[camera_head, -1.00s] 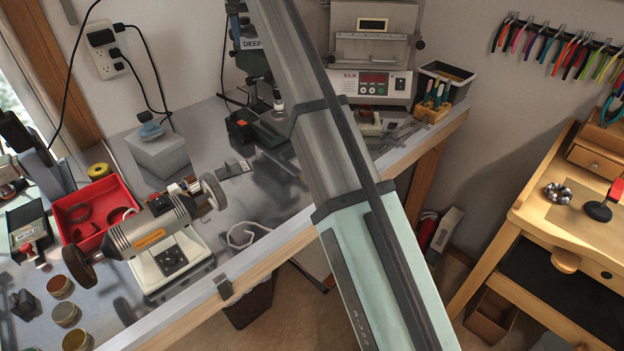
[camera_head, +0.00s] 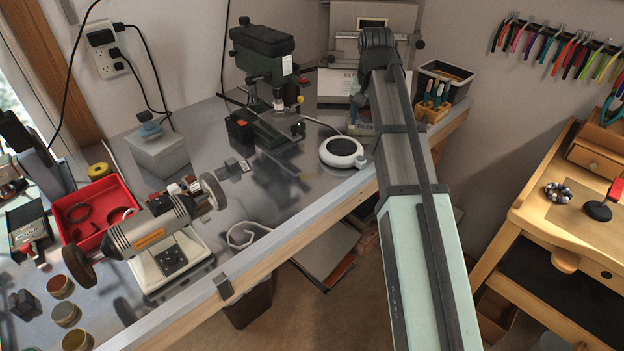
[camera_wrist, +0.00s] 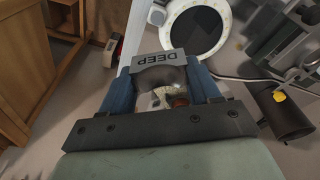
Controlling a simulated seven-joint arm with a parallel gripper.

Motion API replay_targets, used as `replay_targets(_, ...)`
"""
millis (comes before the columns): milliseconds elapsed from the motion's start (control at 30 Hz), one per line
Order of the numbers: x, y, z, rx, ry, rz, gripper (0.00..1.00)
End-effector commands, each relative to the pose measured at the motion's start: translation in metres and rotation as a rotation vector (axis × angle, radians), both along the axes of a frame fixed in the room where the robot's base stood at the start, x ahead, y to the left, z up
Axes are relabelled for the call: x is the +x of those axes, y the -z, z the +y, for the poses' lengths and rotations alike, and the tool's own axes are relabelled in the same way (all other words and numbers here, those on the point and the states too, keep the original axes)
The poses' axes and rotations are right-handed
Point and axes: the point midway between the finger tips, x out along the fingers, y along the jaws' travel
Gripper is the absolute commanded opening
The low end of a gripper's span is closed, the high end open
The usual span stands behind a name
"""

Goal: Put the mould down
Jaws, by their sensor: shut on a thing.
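The mould (camera_wrist: 163,62) is a grey block with the word DEEP on its face, in the wrist view. My gripper (camera_wrist: 163,80) is shut on it, with a blue finger on each side. Below the label, part of a hollow or clear area with a small brown patch shows between the fingers.
The grey bench (camera_head: 285,205) has clear room left of the round device. A drill press (camera_head: 265,70), a kiln (camera_head: 338,82) and a tool block (camera_head: 432,110) stand at the back. A polishing motor (camera_head: 160,235) and red tray (camera_head: 75,215) are at left.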

Motion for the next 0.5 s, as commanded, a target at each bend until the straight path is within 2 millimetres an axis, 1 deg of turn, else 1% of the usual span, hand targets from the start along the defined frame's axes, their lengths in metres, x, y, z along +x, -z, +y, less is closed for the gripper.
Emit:
replay_targets(33,-0.006,0.007,-0.009,0.000,0.011,0.000,0.15)
replay_targets(200,-0.016,0.023,-0.031,0.000,0.038,0.000,0.15)
replay_targets(467,-0.032,0.044,-0.058,0.000,0.074,0.000,0.15)
replay_targets(500,-0.031,0.044,-0.054,0.000,0.068,-0.001,0.15)
